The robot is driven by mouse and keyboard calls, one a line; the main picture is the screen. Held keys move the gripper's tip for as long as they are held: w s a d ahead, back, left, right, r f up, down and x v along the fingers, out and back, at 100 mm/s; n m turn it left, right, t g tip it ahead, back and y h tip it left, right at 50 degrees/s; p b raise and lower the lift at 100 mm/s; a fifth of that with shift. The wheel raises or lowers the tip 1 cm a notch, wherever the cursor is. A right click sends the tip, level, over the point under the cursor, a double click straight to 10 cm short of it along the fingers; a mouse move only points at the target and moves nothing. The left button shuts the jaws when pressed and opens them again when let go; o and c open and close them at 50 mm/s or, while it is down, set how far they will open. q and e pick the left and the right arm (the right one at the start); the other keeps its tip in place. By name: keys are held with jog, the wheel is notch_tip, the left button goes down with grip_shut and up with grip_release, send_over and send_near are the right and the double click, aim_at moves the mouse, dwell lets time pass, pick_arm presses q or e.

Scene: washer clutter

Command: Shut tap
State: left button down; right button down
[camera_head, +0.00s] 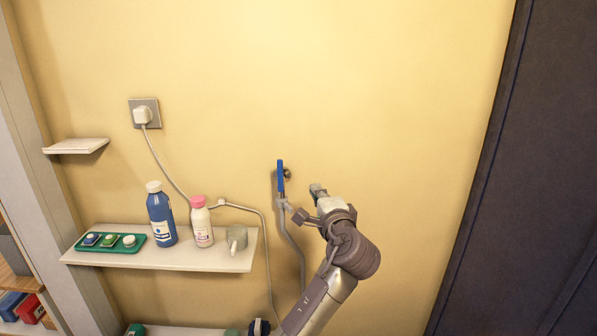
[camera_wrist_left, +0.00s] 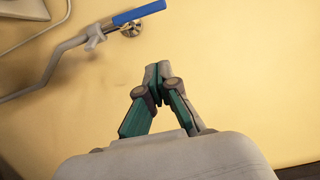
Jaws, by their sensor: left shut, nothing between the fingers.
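The tap on the yellow wall has a blue lever handle (camera_head: 281,176) that stands upright in the head view. A grey hose (camera_head: 291,238) hangs from below the handle. In the left wrist view the blue handle (camera_wrist_left: 138,13) is at the top, with the round metal wall fitting (camera_wrist_left: 132,30) and the hose (camera_wrist_left: 62,48) beside it. My left gripper (camera_head: 317,190) is right of the handle, apart from it. In the left wrist view its fingertips (camera_wrist_left: 157,72) are together with nothing between them. My right gripper is not in view.
A plugged socket (camera_head: 144,113) is above. A dark door (camera_head: 530,180) is at right. The wall between is bare.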

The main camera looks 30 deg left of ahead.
aim_at(280, 175)
pick_arm(q)
jog(key=w+a+p, duration=0.5)
jog(key=a+p, duration=0.1)
jog(key=a, duration=0.4)
jog(key=shift+a, duration=0.3)
jog(key=shift+w+f, duration=0.1)
